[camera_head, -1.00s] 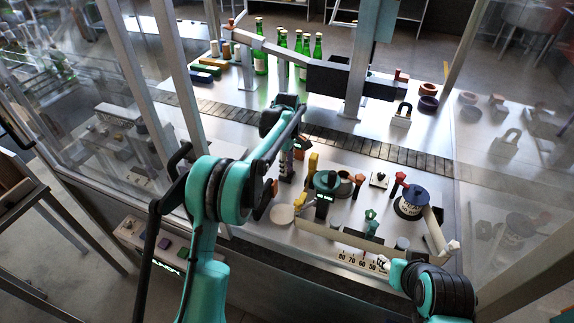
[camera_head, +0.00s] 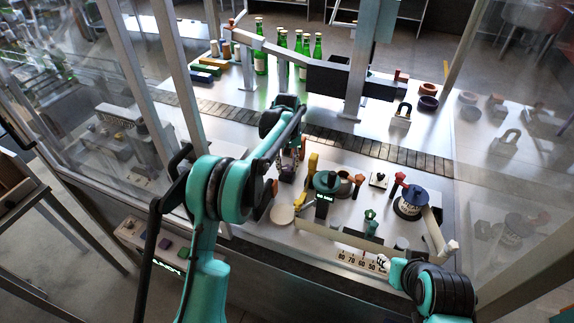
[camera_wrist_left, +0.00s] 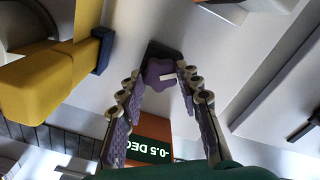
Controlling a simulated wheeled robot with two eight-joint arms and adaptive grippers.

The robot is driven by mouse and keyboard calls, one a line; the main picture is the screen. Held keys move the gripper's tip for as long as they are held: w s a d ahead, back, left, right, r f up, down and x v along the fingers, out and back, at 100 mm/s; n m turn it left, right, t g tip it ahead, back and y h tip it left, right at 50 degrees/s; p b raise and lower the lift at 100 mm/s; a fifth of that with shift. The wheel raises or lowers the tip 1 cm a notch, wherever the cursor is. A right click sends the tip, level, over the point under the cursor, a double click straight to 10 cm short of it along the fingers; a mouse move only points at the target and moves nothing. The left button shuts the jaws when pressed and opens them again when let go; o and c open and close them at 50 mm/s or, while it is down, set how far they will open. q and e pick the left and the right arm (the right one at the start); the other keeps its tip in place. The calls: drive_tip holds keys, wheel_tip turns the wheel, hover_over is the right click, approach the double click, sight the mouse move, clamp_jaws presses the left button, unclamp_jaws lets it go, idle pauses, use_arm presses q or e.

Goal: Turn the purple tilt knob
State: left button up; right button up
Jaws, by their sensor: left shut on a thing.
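The purple tilt knob (camera_wrist_left: 158,75) shows in the left wrist view, lobed, with a white mark, on a dark base. My left gripper (camera_wrist_left: 159,78) is shut on it, with one finger at each side. An orange-brown block with a lit display (camera_wrist_left: 150,151) sits behind the fingers; its text appears upside down and seems to read -0.5 DEG. In the head view my left gripper (camera_head: 288,170) points down at the station, and it hides the knob.
A yellow part (camera_wrist_left: 50,80) stands close beside the left gripper. A green-topped unit (camera_head: 326,182), a blue-topped spool (camera_head: 411,198) and a pale bar (camera_head: 345,238) stand to the right. A conveyor (camera_head: 385,152) runs behind. Green bottles (camera_head: 283,55) stand at the back.

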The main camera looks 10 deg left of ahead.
sight(287, 168)
use_arm(q)
drive_tip(key=m, duration=0.4)
drive_tip(key=shift+m, duration=0.4)
idle(0.4)
drive_tip(key=o, duration=1.2)
drive_tip(key=shift+c, duration=0.2)
drive_tip(key=shift+r, duration=0.15)
wheel_tip(287, 168, up, 12)
